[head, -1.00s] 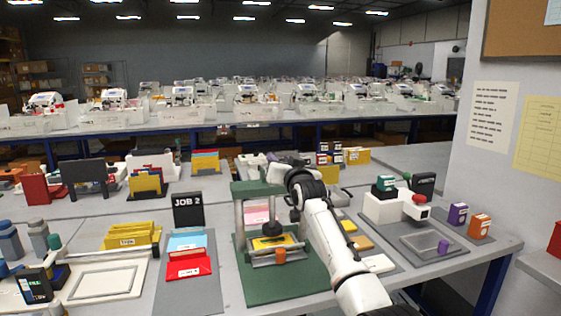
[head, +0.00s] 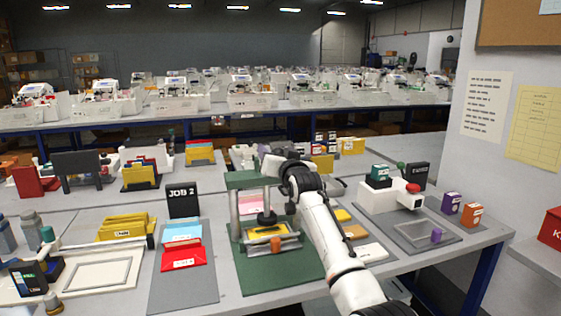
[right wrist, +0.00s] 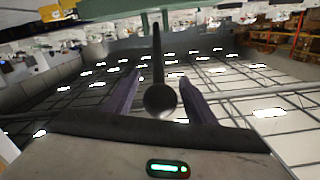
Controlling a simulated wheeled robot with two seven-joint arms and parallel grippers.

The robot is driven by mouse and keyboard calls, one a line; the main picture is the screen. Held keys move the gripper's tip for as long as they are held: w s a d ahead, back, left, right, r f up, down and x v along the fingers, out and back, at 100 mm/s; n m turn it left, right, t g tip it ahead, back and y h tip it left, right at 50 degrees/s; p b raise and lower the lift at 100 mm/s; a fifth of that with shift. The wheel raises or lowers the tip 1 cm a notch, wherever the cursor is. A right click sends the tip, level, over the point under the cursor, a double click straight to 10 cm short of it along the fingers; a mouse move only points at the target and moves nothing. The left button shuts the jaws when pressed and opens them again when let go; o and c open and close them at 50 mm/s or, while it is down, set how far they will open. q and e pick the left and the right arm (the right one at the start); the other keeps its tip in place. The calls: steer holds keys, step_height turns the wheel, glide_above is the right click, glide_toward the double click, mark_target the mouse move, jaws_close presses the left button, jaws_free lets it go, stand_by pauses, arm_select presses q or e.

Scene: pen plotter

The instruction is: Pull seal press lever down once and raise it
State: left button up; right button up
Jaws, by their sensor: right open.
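The seal press (head: 290,268) has a green base, grey posts and a green top, and stands at the middle of the table. Its black stamping disc (head: 266,219) is up, above a yellow card (head: 268,231). My right gripper (head: 272,167) is at the top of the press, and my arm hides part of the press's right side. In the right wrist view the lever, a dark rod with a round knob (right wrist: 160,99), lies between the two open purple-grey fingers of my right gripper (right wrist: 160,85). Contact cannot be told. My left gripper is not in view.
Left of the press are a grey mat with a red folder (head: 184,258) and a black JOB 2 sign (head: 183,200). Right of it stands a white device with a red knob (head: 390,197), with purple and orange boxes (head: 471,215) beyond.

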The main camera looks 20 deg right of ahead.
steer(key=s, duration=0.9)
steer(key=shift+s+a+b, duration=0.2)
steer(key=shift+a+b, duration=0.15)
steer(key=shift+a, duration=0.1)
